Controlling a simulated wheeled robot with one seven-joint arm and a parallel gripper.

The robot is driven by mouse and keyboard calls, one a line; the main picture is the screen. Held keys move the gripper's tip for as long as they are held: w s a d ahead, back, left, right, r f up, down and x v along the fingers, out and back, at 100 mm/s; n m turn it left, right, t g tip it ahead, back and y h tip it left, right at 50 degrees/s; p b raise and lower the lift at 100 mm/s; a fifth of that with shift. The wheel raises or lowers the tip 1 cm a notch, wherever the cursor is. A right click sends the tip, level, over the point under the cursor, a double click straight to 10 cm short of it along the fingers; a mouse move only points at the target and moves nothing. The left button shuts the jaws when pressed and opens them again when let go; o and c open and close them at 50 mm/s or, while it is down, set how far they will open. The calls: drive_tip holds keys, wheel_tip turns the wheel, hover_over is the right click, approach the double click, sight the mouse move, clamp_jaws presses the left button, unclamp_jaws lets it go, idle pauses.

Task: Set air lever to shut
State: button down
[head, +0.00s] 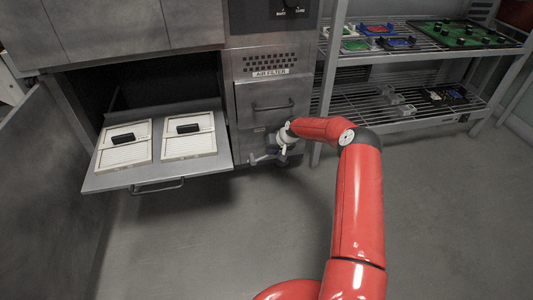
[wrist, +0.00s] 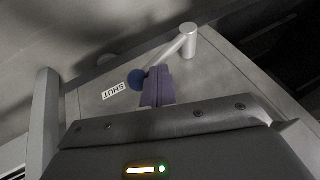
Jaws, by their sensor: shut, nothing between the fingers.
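The air lever (wrist: 164,58) is a grey bar running from a round pivot post (wrist: 188,38) down-left to a blue ball knob (wrist: 137,78) in the wrist view. The knob sits close beside the white SHUT label (wrist: 114,91), which reads upside down. My gripper (wrist: 158,84) is shut and empty, its purple fingers right beside the knob on its right. I cannot tell whether they touch it. In the head view my gripper (head: 281,150) is at the lower front of the grey cabinet, below the AIR FILTER label, and mostly hides the lever.
An open drawer (head: 158,184) with two framed filters (head: 124,143) (head: 189,135) juts out left of my gripper. A closed drawer (head: 272,101) is above it. A wire shelf rack (head: 420,95) with small parts stands at right. The floor in front is clear.

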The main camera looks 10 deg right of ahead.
drive_tip(key=d+f+b, duration=0.1)
drive_tip(key=b, duration=0.1)
drive_tip(key=d+f+b, duration=0.1)
drive_tip(key=f+b, duration=0.1)
drive_tip(key=shift+f, duration=0.2)
drive_tip(key=shift+d+f, duration=0.1)
idle(0.5)
